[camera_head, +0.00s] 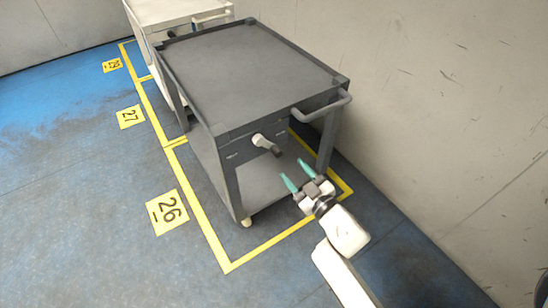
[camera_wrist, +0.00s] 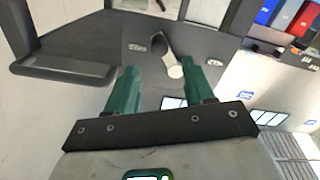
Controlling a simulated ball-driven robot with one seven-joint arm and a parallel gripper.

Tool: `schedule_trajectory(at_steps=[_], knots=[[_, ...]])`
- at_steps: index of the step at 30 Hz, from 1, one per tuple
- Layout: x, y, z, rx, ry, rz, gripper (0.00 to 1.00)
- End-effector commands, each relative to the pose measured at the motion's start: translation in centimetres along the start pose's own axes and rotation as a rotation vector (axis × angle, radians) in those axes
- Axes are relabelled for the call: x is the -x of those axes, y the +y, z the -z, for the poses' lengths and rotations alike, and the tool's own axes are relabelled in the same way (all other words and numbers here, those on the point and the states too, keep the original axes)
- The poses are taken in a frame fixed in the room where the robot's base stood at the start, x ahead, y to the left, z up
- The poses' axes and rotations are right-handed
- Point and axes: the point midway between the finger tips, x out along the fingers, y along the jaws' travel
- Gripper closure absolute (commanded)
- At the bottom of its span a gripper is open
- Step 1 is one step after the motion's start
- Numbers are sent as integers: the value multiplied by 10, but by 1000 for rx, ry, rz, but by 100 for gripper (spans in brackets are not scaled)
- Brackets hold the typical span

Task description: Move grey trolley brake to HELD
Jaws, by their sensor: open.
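The grey trolley (camera_head: 250,70) stands by the wall inside a yellow floor outline. Its brake lever (camera_head: 267,144) sits on the front panel below the top tray, with a white hub and a dark end pointing down to the right. The lever also shows in the wrist view (camera_wrist: 172,58), between and beyond my fingertips. Small pale marks flank it on the panel; their lettering is too small to read. My gripper (camera_head: 297,175) is open and empty, its teal fingers pointing at the panel, below right of the lever and apart from it.
The trolley's push handle (camera_head: 322,106) juts out at the upper right, and shows at left in the wrist view (camera_wrist: 62,68). A white trolley (camera_head: 180,14) stands behind. The wall (camera_head: 440,110) is close on the right. Open blue floor (camera_head: 80,180) lies left, with yellow number plates.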

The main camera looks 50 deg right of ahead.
Motion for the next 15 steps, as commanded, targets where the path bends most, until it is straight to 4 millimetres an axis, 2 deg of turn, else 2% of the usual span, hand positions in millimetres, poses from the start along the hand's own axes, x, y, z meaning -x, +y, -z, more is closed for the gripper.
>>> schedule_trajectory(at_steps=[9,15], knots=[[-58,0,-1,1,1,0,47],[-84,0,0,1,0,0,47]])
